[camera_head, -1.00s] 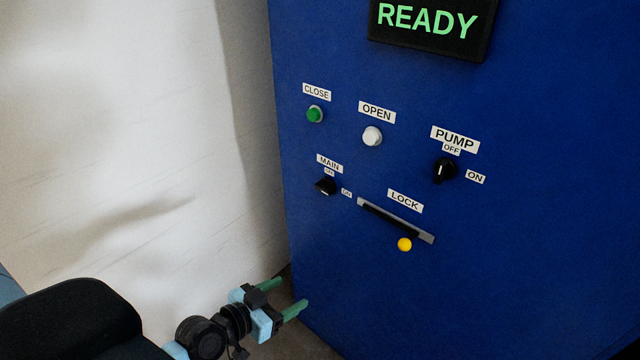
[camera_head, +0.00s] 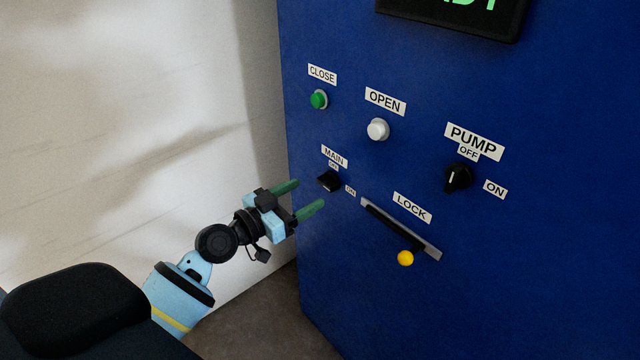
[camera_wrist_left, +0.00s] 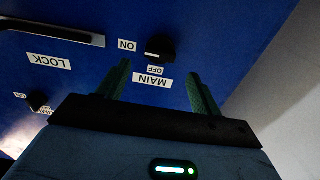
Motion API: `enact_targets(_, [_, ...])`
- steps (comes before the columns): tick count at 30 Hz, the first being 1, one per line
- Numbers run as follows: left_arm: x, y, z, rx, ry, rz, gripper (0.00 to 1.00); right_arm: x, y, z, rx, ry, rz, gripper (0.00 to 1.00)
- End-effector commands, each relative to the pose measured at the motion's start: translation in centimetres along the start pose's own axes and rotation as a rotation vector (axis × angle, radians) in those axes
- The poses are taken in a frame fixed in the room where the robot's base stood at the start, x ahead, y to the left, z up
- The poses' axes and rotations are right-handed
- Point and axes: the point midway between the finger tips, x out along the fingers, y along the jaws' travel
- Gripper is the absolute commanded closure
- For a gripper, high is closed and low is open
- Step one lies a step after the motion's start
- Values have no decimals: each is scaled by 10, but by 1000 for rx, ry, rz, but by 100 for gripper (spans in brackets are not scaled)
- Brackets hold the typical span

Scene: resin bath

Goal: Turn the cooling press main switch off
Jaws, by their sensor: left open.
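The main switch (camera_head: 329,181) is a black rotary knob on the blue cooling press panel (camera_head: 540,260), below the MAIN label (camera_head: 334,156), with an OFF tag above it and an ON tag at its lower right. My left gripper (camera_head: 305,197) is open and empty, its two green fingers pointing at the panel just below and left of the knob. In the left wrist view the knob (camera_wrist_left: 160,47) appears upside down, beyond and between the open fingertips (camera_wrist_left: 158,75), apart from them. My right gripper is not in view.
The panel also carries a green CLOSE button (camera_head: 319,99), a white OPEN button (camera_head: 378,129), a PUMP knob (camera_head: 458,177) and a LOCK slot (camera_head: 400,230) with a yellow ball handle (camera_head: 405,258). A pale wall (camera_head: 120,120) stands to the left.

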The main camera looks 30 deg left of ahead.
Motion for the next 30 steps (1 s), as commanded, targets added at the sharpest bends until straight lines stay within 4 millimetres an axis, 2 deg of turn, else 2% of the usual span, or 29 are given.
enact_targets(6, [35, 1, -3, -1, 3, 1, 35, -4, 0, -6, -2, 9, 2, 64])
enact_targets(10, [48, 0, -1, -1, 1, 0, 35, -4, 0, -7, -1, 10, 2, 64])
enact_targets(15, [56, 1, 0, 0, -1, 1, 35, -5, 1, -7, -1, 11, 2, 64])
enact_targets(23, [57, 1, 0, 0, -1, 1, 35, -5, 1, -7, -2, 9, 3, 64])
enact_targets(30, [56, 1, 0, 0, -1, 1, 66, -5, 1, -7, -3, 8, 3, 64])
